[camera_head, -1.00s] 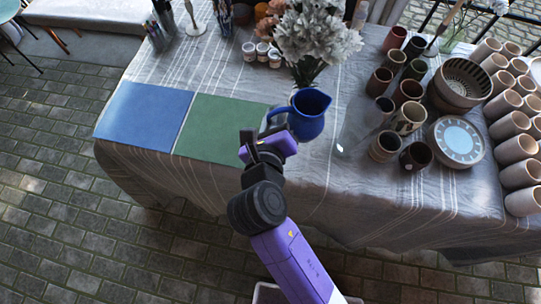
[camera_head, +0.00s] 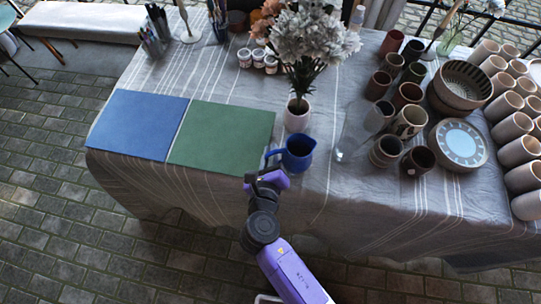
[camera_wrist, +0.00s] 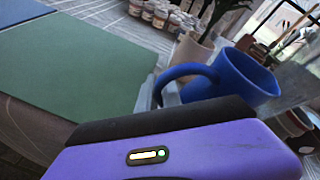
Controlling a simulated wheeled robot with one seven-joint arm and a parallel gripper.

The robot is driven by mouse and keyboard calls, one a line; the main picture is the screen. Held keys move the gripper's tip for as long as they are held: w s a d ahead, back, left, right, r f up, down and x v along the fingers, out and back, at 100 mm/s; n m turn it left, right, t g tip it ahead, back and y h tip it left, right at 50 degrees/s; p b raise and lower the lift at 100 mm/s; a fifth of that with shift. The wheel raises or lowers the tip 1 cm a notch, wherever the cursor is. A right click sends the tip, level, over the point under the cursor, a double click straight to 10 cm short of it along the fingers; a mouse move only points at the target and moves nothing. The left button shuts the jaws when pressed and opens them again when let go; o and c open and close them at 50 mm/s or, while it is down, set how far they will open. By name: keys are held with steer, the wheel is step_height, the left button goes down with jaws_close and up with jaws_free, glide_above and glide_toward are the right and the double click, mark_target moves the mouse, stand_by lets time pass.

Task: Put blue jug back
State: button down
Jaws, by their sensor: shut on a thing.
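The blue jug (camera_head: 299,154) is upright near the front edge of the cloth-covered table, just in front of the flower vase, with its handle toward the left. My gripper (camera_head: 268,166) is shut on the jug's handle from the front left. In the wrist view the jug (camera_wrist: 243,78) and the upper curve of its handle show beyond the purple gripper body. I cannot tell whether the jug's base touches the cloth.
A green mat (camera_head: 222,138) and a blue mat (camera_head: 138,124) lie to the left. The vase (camera_head: 297,116) of white flowers stands close behind the jug. A clear glass-like container (camera_head: 354,134) and several cups and bowls stand to the right. Small paint jars (camera_head: 258,58) are at the back.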

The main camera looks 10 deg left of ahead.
steer(key=shift+f, duration=0.95)
steer(key=c, duration=2)
jaws_free()
steer(key=shift+f, duration=0.2)
steer(key=o, duration=0.5)
steer(key=shift+r, duration=0.2)
steer(key=v, duration=1.2)
steer(key=shift+f, duration=0.1)
